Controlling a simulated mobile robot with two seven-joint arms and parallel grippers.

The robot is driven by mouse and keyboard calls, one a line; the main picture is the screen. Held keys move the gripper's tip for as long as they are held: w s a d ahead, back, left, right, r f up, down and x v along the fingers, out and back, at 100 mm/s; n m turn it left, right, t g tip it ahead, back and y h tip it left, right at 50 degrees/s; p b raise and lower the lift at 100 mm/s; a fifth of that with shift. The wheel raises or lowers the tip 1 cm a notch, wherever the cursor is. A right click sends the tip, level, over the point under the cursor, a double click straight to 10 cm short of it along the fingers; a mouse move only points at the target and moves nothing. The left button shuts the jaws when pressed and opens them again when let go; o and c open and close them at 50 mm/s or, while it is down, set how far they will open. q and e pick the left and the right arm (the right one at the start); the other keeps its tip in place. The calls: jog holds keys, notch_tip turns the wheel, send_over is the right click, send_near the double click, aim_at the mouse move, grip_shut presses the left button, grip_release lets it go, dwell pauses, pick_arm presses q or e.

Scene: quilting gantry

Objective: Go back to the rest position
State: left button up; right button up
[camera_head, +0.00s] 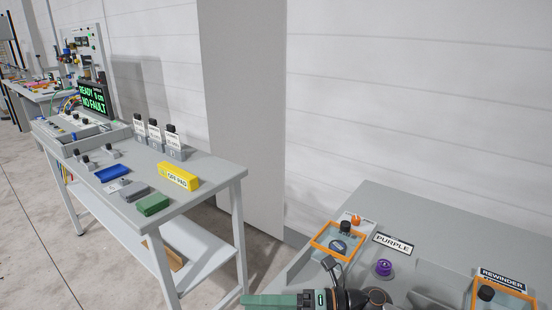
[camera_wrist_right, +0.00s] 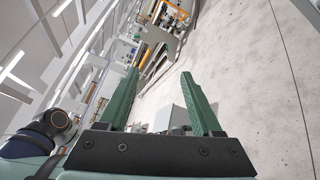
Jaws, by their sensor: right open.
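My right gripper (camera_head: 248,300) is at the bottom middle of the head view, its green fingers pointing left. It is held in front of the grey console (camera_head: 440,240), with the grey bench (camera_head: 205,168) beyond it to the upper left. In the right wrist view, the two green fingers of the right gripper (camera_wrist_right: 160,74) stand wide apart. Nothing is between them, and bare floor and distant equipment show beyond. My left gripper shows in neither view.
The console carries a purple knob (camera_head: 384,267), a PURPLE label (camera_head: 393,244) and an orange frame (camera_head: 318,241). Concrete floor (camera_head: 30,230) is clear at left.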

jog(key=d+f+m+t+h+p, duration=0.1)
jog(key=d+f+m+t+h, duration=0.3)
jog(key=m+t, duration=0.6)
jog(key=d+f+m+t+h+p, duration=0.1)
jog(key=d+f+m+t+h, duration=0.3)
jog(key=m, duration=1)
jog(key=s+d+f+m+g+h, duration=0.2)
jog(key=s+d+f+m+h, duration=0.1)
jog(key=s+d+f+m, duration=0.3)
jog(key=s+d+f+m+g+h+p, duration=0.1)
jog(key=s+d+f+m+g+h, duration=0.2)
jog(key=s+d+f+m, duration=0.3)
jog(key=s+f+m+h, duration=0.1)
jog(key=s+f, duration=0.2)
jog(key=s, duration=0.1)
jog(key=shift+s+f+m+g, duration=0.2)
jog(key=shift+s+m+g, duration=0.05)
jog(key=shift+m+g, duration=0.05)
